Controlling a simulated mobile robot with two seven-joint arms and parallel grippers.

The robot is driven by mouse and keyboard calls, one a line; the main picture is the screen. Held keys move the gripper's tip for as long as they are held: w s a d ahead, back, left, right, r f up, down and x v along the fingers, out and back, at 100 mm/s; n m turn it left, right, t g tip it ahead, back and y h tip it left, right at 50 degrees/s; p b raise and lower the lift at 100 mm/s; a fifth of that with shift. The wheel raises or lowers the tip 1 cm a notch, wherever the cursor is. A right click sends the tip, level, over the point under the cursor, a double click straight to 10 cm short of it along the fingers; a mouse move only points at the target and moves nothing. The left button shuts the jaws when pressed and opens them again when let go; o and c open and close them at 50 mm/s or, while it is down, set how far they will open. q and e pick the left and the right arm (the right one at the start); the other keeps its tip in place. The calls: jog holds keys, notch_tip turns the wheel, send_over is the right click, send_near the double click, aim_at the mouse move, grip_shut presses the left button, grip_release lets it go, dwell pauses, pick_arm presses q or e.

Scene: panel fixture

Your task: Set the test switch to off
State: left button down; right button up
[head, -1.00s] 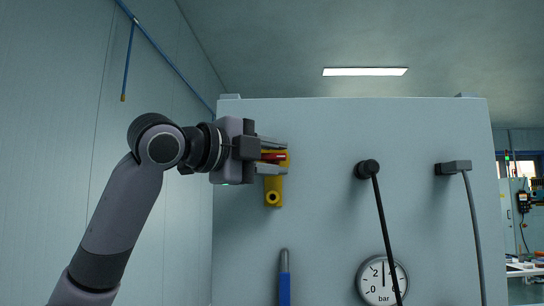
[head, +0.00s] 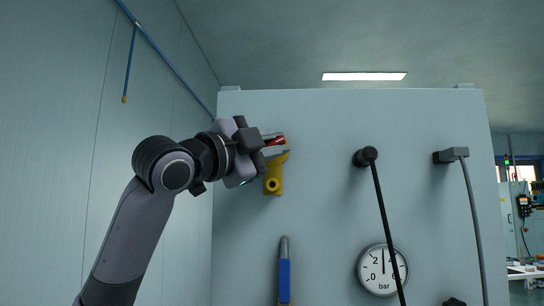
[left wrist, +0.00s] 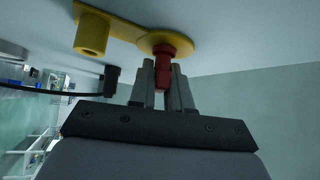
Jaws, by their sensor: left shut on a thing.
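The test switch shows as a red handle (head: 276,141) on a yellow plate (head: 273,185) at the upper left of the pale panel. My left gripper (head: 279,146) is shut on the red handle, with one finger above it and one below. The gripper and handle tilt up to the right. In the left wrist view the red handle (left wrist: 163,73) sits between the fingers, in front of the round end of the yellow plate (left wrist: 123,27). A yellow tube stands out from the plate's other end. No on or off marking is legible. My right gripper is out of view.
Below are a blue-handled lever (head: 285,280) and a bar gauge (head: 382,270). A wall is at the left.

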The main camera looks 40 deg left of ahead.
pick_arm(q)
jog(key=n+t+y+b, duration=0.2)
jog(key=n, duration=0.1)
jog(key=n+t+b, duration=0.1)
jog(key=n, duration=0.1)
jog(key=shift+d+f+y, duration=0.15)
jog(key=shift+f+y, duration=0.15)
jog(key=shift+y, duration=0.1)
jog(key=n+y+b, duration=0.1)
jog(key=n+y, duration=0.1)
jog(key=n, duration=0.1)
jog(key=n+t+y+b, duration=0.1)
jog(key=n+y, duration=0.2)
jog(key=shift+n+t+b, duration=0.3)
jog(key=shift+n+b, duration=0.05)
jog(key=shift+n, duration=0.05)
jog(key=shift+w+n+y, duration=0.1)
jog(key=shift+n+y, duration=0.7)
jog(key=n+y+b, duration=0.1)
jog(key=n+y, duration=0.3)
jog(key=n, duration=0.1)
jog(key=shift+r+g+y, duration=0.15)
jog(key=shift+g+y, duration=0.15)
jog(key=shift+g, duration=0.1)
jog(key=shift+n+g+y, duration=0.7)
jog(key=shift+n+y, duration=1)
jog(key=shift+n, duration=0.3)
jog(key=shift+r+n+g+y, duration=0.1)
jog(key=shift+n+g+y, duration=0.2)
jog(key=shift+n+y, duration=0.2)
